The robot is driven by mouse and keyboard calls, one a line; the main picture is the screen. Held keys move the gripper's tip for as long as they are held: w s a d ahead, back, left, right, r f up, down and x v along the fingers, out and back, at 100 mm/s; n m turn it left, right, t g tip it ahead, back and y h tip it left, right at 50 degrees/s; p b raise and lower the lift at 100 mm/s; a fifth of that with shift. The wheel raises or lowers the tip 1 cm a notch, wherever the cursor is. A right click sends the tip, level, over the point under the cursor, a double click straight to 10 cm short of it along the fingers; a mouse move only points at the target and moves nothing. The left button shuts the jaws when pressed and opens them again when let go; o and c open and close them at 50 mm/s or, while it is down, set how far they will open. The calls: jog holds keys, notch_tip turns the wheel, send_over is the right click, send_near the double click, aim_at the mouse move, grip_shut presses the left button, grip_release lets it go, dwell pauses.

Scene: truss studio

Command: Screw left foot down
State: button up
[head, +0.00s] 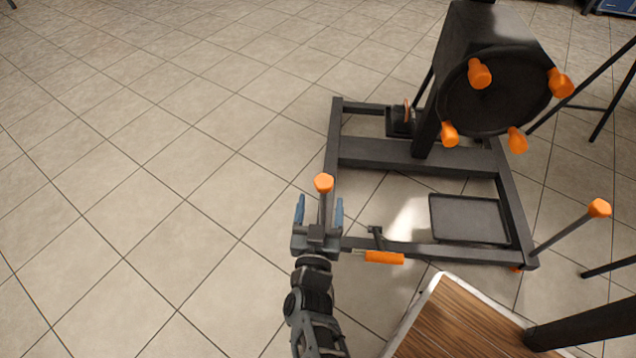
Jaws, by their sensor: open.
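The left foot (323,183) shows as an orange hex knob on top of a dark upright rod at the near left corner of the black floor frame (420,249). My gripper (319,208) is open. Its two blue fingers stand on either side of the rod in the picture, a little below the knob. I see no finger touching the knob or rod. The lower end of the rod and its contact with the floor are hidden behind my gripper. Another foot with an orange knob (599,208) stands at the frame's near right corner, its rod leaning in the picture.
An orange-handled lever (384,257) sits on the frame's near bar, just right of my gripper. A dark tray (468,219) lies inside the frame. A black column carries a round plate with orange knobs (480,74). A wooden board (450,325) is near right. The tiled floor at left is clear.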

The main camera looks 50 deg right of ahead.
aim_at(320, 189)
jog(key=shift+b+x, duration=0.8)
jog(key=shift+x, duration=2.8)
jog(key=shift+c, duration=0.5)
jog(key=c, duration=0.8)
jog(key=shift+f+m+g+h+b, duration=0.2)
jog(key=shift+m+g+h+b, duration=0.55)
jog(key=shift+g, duration=0.35)
jog(key=shift+c, duration=0.2)
jog(key=shift+r+m+g+h+b, duration=0.1)
jog(key=shift+m+g+h+b, duration=0.35)
jog(key=shift+m+g, duration=0.55)
jog(key=shift+r, duration=0.1)
jog(key=o, duration=0.9)
jog(key=shift+o, duration=0.2)
